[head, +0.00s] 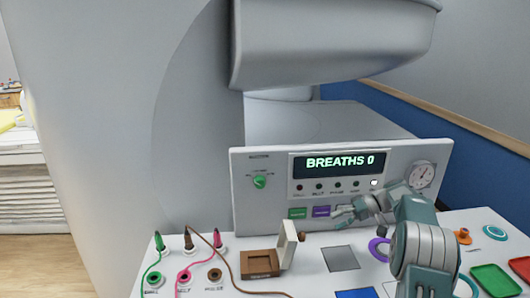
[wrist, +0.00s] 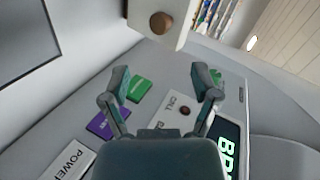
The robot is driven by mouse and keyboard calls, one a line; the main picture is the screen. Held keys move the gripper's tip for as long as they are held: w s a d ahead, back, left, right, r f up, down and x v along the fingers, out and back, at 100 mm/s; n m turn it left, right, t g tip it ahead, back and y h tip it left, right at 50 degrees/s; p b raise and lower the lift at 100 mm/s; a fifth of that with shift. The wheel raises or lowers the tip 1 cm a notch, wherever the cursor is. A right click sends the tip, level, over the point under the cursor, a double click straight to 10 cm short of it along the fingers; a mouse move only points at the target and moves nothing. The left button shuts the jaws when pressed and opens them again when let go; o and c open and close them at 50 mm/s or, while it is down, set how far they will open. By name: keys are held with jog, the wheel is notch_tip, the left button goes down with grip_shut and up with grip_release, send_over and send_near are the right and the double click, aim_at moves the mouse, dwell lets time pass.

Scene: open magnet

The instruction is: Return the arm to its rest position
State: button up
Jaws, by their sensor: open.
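My arm reaches in from the lower right in the head view, over the console desk (head: 310,262). My gripper (head: 343,214) is in front of the upright panel (head: 240,215), near its green and purple buttons. In the wrist view my gripper (wrist: 158,76) has its two fingers spread apart with nothing between them. The green button (wrist: 139,90) and purple button (wrist: 101,125) show behind and beside the left finger.
A small brown box (head: 259,263) has its white lid (head: 287,243) standing open left of my gripper; its brown knob (wrist: 161,23) shows in the wrist view. Plugs with cords stand at left. A purple ring (head: 379,249) lies beside my arm. Green (head: 495,280) and red trays are at right.

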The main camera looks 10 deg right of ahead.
jog(key=s+a+r+m+h, duration=0.2)
jog(key=s+a+r+h, duration=0.5)
jog(key=s+a+r, duration=0.6)
jog(key=s+f+t+h, duration=0.2)
jog(key=s+t+h, duration=0.1)
jog(key=s, duration=0.8)
jog(key=s+f+t+h, duration=0.2)
jog(key=s+h, duration=0.1)
jog(key=s, duration=0.8)
jog(key=shift+s+a+m+t, duration=0.2)
jog(key=shift+s+m+t, duration=0.2)
jog(key=shift+r, duration=0.1)
jog(key=c, duration=0.3)
